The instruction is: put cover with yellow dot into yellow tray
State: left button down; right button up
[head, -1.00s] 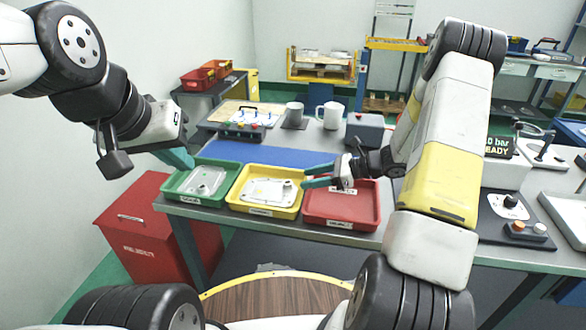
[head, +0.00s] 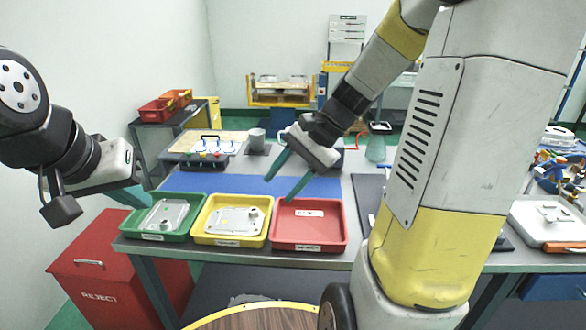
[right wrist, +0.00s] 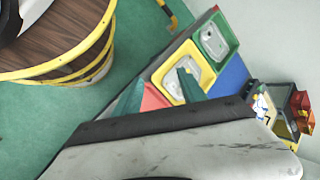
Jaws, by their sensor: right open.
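The yellow tray (head: 202,234) stands in the middle of a row of three trays and holds a pale metal cover (head: 228,221). A similar cover (head: 165,216) lies in the green tray (head: 127,229) to its left. I cannot make out a yellow dot on either cover. My right gripper (head: 279,188) is open and empty, above the back of the yellow and red trays; its fingers show in the right wrist view (right wrist: 160,90). My left gripper (head: 128,197) is beside the green tray at the left; its finger opening is not clear.
The red tray (head: 310,232) at the right of the row is empty. A blue mat (head: 228,184) lies behind the trays, with a grey mug (head: 257,137) further back. A red reject bin (head: 100,275) stands at the left. My right arm hides part of the bench.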

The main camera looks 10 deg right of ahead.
jog(key=s+d+r+n+t+h, duration=0.2)
jog(key=s+r+n+t+h, duration=0.2)
jog(key=s+r+n, duration=0.3)
jog(key=s+n+t, duration=0.1)
jog(key=s+n, duration=0.1)
jog(key=s, duration=0.1)
jog(key=shift+s+r+n+h, duration=0.2)
jog(key=shift+r+n+h, duration=0.1)
jog(key=shift+r, duration=0.1)
jog(key=shift+d, duration=0.1)
dwell(0.4)
